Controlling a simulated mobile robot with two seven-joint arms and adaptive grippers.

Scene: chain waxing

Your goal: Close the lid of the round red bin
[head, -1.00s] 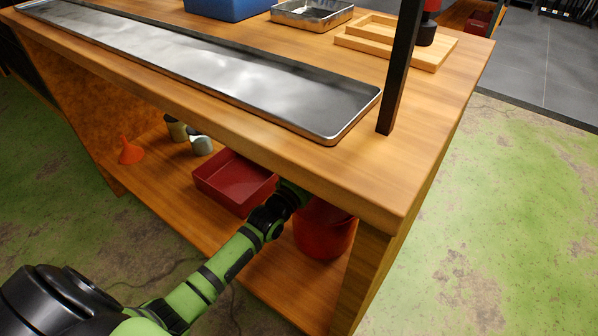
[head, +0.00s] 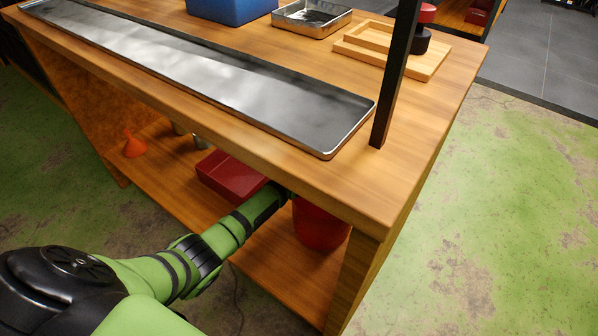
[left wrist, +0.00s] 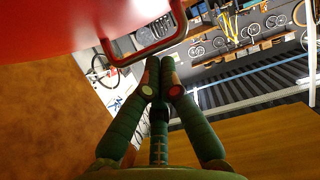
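The round red bin (head: 320,226) stands on the lower shelf under the workbench, at its right end. Its top is hidden by the tabletop and my arm, so the lid does not show in the head view. My left arm reaches under the bench beside the bin, and its gripper is hidden there. In the left wrist view the left gripper (left wrist: 161,88) has its fingertips drawn together, with nothing visible between them. A large smooth red surface (left wrist: 60,22), seemingly part of the bin, fills the upper left. A red-edged loop (left wrist: 150,51) hangs close beyond the fingertips; contact cannot be told.
The tabletop (head: 400,185) overhangs my arm, and a bench leg panel (head: 358,275) stands right of the bin. A red rectangular tray (head: 230,175) lies left of the bin. An orange funnel (head: 134,147) stands farther left. The front of the shelf (head: 285,275) is clear.

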